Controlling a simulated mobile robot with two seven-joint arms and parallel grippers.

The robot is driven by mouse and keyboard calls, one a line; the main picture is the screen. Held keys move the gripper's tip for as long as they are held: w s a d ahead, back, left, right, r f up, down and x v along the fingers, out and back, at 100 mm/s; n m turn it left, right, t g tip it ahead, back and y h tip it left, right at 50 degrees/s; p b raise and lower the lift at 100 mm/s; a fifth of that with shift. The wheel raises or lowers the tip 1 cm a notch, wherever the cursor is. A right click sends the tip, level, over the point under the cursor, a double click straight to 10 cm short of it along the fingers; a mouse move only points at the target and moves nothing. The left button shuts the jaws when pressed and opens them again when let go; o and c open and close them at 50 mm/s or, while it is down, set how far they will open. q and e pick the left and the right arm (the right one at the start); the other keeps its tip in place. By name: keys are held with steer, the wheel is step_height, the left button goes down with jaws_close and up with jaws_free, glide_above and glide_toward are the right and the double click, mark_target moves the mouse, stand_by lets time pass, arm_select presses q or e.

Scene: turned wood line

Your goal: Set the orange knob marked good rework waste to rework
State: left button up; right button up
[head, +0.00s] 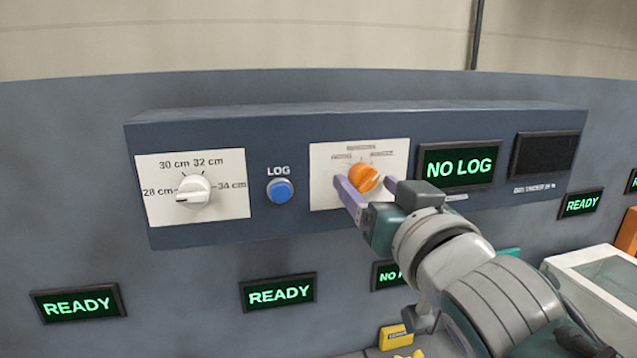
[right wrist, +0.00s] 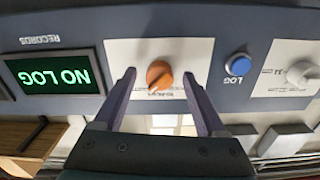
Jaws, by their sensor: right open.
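The orange knob (head: 364,177) sits on a white plate (head: 322,197) on the grey control panel, with three small labels around its upper side. The labels are too small to read surely in the head view. The knob's ridge seems to slant from lower left to upper right there; I cannot tell which end is the pointer. My right gripper (head: 364,182) is open, with one finger on each side of the knob. In the right wrist view, which is upside down, the knob (right wrist: 159,75) stands between the spread fingertips, with gaps on both sides. My left gripper is not in view.
A white length knob (head: 193,191) and a blue LOG button (head: 280,190) are left of the plate. A NO LOG display (head: 458,165) and a dark screen (head: 544,154) are to its right. READY displays (head: 277,292) are on the wall below the panel.

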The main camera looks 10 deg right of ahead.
steer(key=shift+c, duration=0.4)
jaws_close()
